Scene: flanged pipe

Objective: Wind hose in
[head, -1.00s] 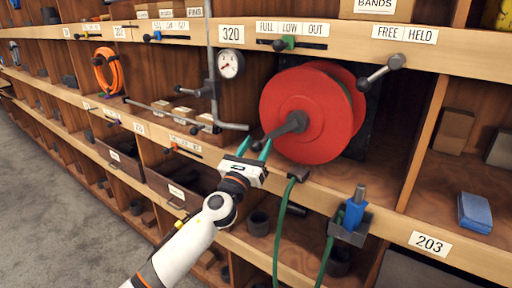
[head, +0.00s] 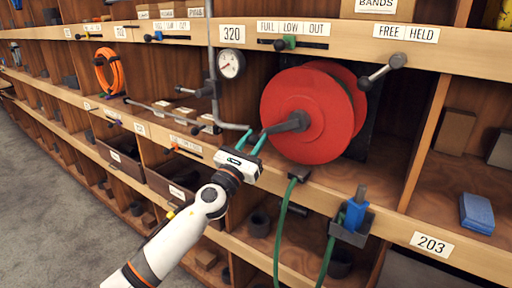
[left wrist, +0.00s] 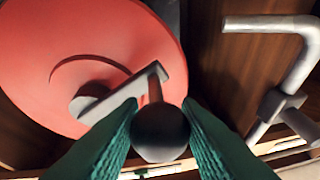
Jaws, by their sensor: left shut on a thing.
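The red hose reel (head: 310,120) stands in the shelf bay under the label 320. Its grey crank arm (head: 288,125) points left and slightly down. My left gripper (head: 254,141) is shut on the dark round crank knob, which shows between the green fingers in the left wrist view (left wrist: 160,132). The green hose (head: 279,235) hangs in front of the shelf from a dark fitting (head: 299,173) on the ledge. A second green length rises to the grey holder (head: 350,231) with a blue nozzle (head: 354,213). My right gripper is not in view.
A grey pipe (head: 212,55) with a gauge (head: 231,65) stands just left of the reel, close to my left gripper. A lever (head: 383,72) sits at the FREE/HELD label, upper right. A blue block (head: 477,213) lies in the right bay.

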